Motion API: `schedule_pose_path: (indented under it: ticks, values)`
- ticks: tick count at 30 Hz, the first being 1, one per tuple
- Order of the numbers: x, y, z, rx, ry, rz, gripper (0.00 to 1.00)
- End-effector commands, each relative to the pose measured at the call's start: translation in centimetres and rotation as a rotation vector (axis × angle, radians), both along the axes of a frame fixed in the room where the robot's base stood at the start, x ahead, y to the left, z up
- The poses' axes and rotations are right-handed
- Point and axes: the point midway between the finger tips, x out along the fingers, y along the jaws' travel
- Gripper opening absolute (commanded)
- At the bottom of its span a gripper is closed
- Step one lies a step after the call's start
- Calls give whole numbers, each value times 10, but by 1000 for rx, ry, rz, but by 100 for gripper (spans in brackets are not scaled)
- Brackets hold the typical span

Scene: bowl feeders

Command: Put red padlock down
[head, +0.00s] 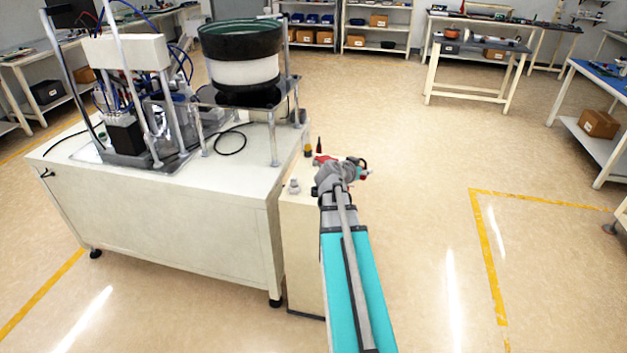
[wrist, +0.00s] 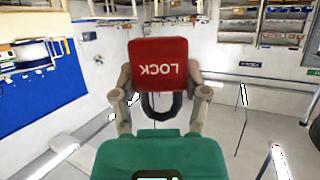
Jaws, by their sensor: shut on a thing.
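The red padlock (wrist: 158,62) fills the middle of the wrist view, its white word LOCK upside down and its dark shackle (wrist: 147,106) towards my gripper's palm. My gripper (wrist: 160,82) is shut on the padlock, one finger on each side of its body. In the head view my gripper (head: 363,172) is small and points right, off the right side of the small cream stand. A bit of red at its tip, likely the padlock, shows there too small to make out. The padlock hangs in the air, touching nothing but the fingers.
The narrow cream stand (head: 301,245) is left of my arm, with a small grey part (head: 294,187) on top. A red object (head: 322,160) and a dark cone (head: 319,145) show behind. The bowl feeder (head: 243,60) stands on the white cabinet (head: 170,225). Floor to the right is clear.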

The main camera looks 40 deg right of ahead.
Motion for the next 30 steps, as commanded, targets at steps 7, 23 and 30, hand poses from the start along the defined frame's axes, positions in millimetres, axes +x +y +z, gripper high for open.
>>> schedule_pose_path:
  ticks: [7,23,30]
  values:
    - [8,-4,0,0,0,-156,8]
    - [12,-7,0,1,-1,-340,8]
    - [13,-4,0,1,-1,-352,8]
